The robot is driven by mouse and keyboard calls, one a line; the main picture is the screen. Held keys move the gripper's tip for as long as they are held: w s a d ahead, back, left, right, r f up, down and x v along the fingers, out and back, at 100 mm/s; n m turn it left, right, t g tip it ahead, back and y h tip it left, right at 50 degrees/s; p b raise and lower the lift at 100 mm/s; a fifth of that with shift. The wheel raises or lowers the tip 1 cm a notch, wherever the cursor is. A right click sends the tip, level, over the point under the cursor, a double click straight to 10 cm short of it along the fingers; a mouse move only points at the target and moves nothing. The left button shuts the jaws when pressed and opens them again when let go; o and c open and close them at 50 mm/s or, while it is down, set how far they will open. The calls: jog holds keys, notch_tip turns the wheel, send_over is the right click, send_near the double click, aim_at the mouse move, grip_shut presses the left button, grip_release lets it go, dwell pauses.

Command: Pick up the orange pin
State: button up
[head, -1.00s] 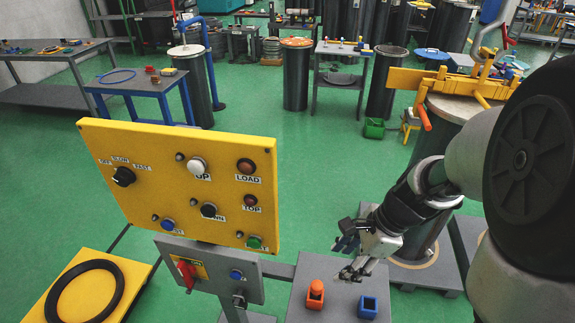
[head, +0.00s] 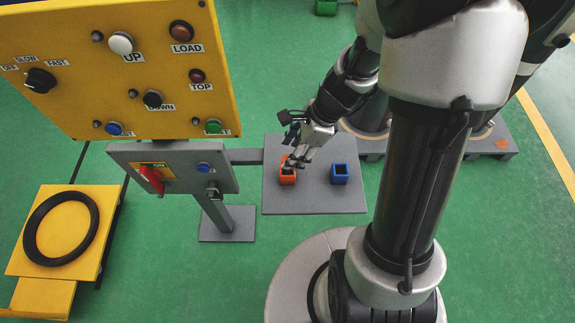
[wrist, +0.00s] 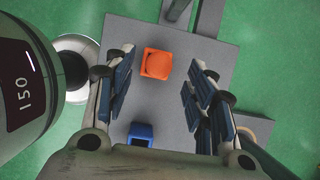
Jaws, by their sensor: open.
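The orange pin (wrist: 158,63) stands in a square orange holder (head: 287,180) on a small grey table (head: 315,203). In the head view my gripper partly hides the pin. My gripper (head: 293,163) is above the pin and holder, pointing down. In the wrist view my gripper (wrist: 159,88) is open and empty, with blue-padded fingers on both sides. The orange pin shows between the finger lines, towards the top of that view. I cannot tell the exact height of the fingertips over it.
A blue square holder (head: 339,174) stands on the same table, right of the orange one; it looks empty. A yellow control panel (head: 150,75) on a grey post rises to the left. A black ring (head: 61,229) lies on a yellow platform at far left.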

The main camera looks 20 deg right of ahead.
jog(key=b+x, duration=0.2)
jog(key=x, duration=0.2)
jog(key=shift+s+d+f, duration=0.1)
jog(key=shift+d, duration=0.05)
jog(key=shift+a+f+b, duration=0.2)
jog(key=shift+f+b, duration=0.25)
jog(key=shift+r, duration=0.1)
jog(key=c, duration=1.2)
jog(key=shift+r, duration=0.1)
notch_tip(320, 180, up, 20)
jog(key=p, duration=0.9)
jog(key=shift+p, duration=0.35)
